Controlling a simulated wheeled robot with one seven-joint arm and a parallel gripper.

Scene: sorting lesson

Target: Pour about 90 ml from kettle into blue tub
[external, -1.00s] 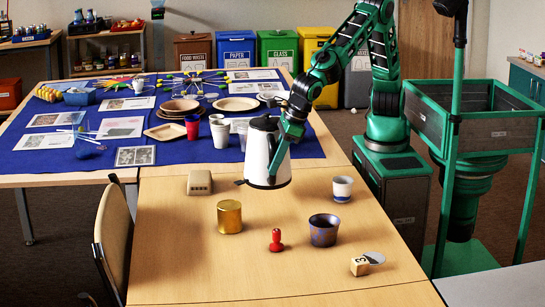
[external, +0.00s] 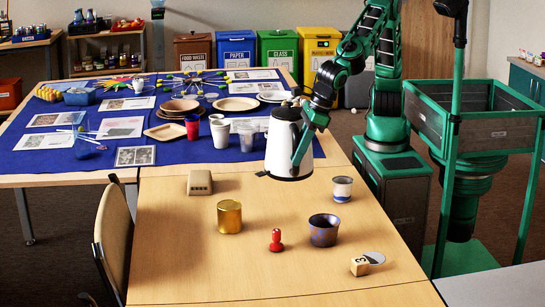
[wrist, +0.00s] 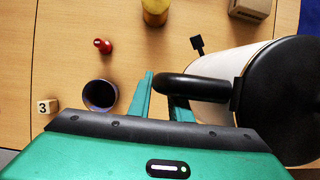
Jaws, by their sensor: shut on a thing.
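In the wrist view the kettle (wrist: 222,68) fills the right side, and my gripper (wrist: 161,92) is around the handle. The dark blue tub (external: 323,231) with brownish patches stands on the table, nearer the camera and right of the kettle. It also shows in the wrist view (wrist: 99,95), left of my fingers. The kettle's contents are hidden.
A gold tin (external: 229,216), a red pawn-like piece (external: 275,240), a number cube (external: 360,266) and a beige box (external: 199,183) are nearby. The table's front left is clear.

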